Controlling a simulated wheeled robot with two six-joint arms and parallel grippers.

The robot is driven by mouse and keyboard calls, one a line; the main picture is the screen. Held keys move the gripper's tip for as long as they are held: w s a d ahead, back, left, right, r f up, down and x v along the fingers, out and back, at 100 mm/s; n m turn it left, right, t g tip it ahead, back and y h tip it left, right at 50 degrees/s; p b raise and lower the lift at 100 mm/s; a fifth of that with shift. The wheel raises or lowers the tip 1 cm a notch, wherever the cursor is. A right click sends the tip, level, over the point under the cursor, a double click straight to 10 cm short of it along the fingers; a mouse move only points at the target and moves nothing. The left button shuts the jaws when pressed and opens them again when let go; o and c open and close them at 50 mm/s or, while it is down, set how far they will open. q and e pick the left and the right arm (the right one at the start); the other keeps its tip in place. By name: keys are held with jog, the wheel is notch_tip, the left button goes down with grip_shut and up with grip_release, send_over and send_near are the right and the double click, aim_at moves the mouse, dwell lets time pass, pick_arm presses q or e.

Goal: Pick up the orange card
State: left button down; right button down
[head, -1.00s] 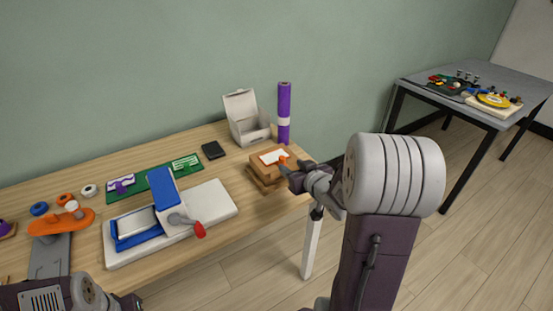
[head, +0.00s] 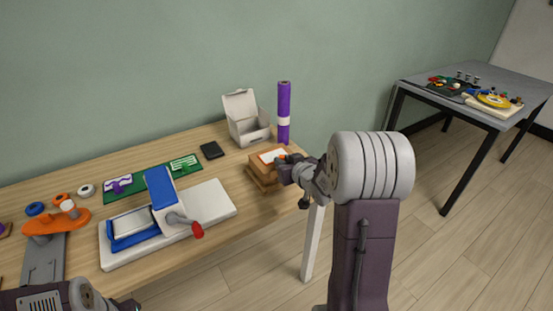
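A small white card with a bit of orange at its right edge (head: 271,155) lies on top of a brown wooden block stack (head: 257,175) at the right end of the workbench. I cannot tell whether the orange is the orange card or part of something else. My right gripper (head: 282,167) is at the right side of the stack, close to the card, and hides part of it. Its fingers are too small and covered to tell open from shut. My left gripper (head: 127,304) is only partly seen at the bottom edge, below the bench front.
On the bench (head: 220,140) are an open white box (head: 247,130), a purple roll (head: 284,115), a black block (head: 212,150), a green mat (head: 150,176), a blue-and-white press (head: 160,215) and an orange tool (head: 57,222). A grey table (head: 480,105) stands at the right.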

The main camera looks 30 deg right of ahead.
dwell(0.3)
jog(key=shift+r+p, duration=0.3)
jog(key=shift+r, duration=0.1)
jog(key=r, duration=0.1)
jog(key=r+p, duration=0.2)
jog(key=r, duration=0.1)
jog(key=shift+s+d+r, duration=0.1)
jog(key=shift+s+d, duration=0.1)
jog(key=shift+d, duration=0.15)
jog(key=s+d+r+p, duration=0.4)
jog(key=d+r+p, duration=0.2)
jog(key=d, duration=0.3)
jog(key=shift+s+d, duration=0.35)
jog(key=shift+s, duration=0.05)
